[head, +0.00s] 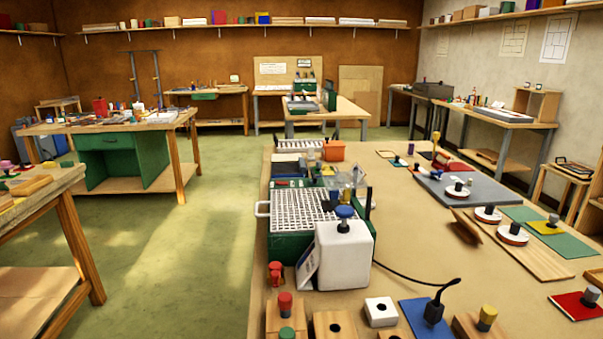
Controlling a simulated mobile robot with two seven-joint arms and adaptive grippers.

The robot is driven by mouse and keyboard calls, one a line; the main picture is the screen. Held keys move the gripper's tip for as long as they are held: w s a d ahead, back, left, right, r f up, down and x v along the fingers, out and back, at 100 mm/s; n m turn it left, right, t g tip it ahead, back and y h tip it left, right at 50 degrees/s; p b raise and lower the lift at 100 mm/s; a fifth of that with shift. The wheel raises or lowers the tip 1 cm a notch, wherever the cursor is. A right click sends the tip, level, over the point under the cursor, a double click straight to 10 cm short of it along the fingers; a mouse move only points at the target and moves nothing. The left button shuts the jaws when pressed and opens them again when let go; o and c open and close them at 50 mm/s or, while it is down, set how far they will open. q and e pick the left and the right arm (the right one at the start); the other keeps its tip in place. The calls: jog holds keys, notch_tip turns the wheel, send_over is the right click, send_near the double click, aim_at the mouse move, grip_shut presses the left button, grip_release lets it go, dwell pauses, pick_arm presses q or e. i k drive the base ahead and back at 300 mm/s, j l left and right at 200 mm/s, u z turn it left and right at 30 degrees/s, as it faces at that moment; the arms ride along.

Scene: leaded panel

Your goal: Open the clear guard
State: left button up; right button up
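A green machine (290,246) with a pale slotted grid top (297,207) stands on the near workbench. A white block-shaped housing (343,256) with a blue knob (345,212) is at its front right corner. A small see-through piece (347,178) shows at the back right of the grid, among small parts; it may be the clear guard, but I cannot tell its outline or whether it is raised or lowered. Neither of my grippers is in view.
The workbench (400,255) also carries an orange container (334,150), a grey board (470,188) with knobbed discs, and several wooden blocks in front. A black cable (408,278) runs right from the machine. Green floor (190,245) is open on the left.

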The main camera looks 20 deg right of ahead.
aim_at(325, 168)
jog(key=i+j, duration=0.15)
jog(key=j, duration=0.25)
jog(key=i+j+u, duration=0.1)
jog(key=j, duration=0.3)
jog(key=i+j, duration=0.2)
jog(key=j, duration=0.2)
jog(key=i+j+u, duration=0.1)
jog(key=j, duration=0.3)
jog(key=i+z, duration=0.2)
jog(key=i, duration=0.25)
jog(key=i+j+z, duration=0.15)
jog(key=i, duration=0.3)
jog(key=i+j+z, duration=0.2)
jog(key=i, duration=0.25)
jog(key=i+j+z, duration=0.15)
jog(key=i, duration=0.25)
jog(key=i+z, duration=0.45)
jog(key=i+j+z, duration=0.2)
jog(key=i+z, duration=0.3)
jog(key=i+j+z, duration=0.3)
jog(key=z, duration=0.15)
jog(key=i+z, duration=0.2)
jog(key=z, duration=0.3)
jog(key=i+j+z, duration=0.1)
jog(key=z, duration=0.35)
jog(key=i+j+z, duration=0.2)
jog(key=z, duration=0.3)
jog(key=i+j+z, duration=0.2)
jog(key=z, duration=0.25)
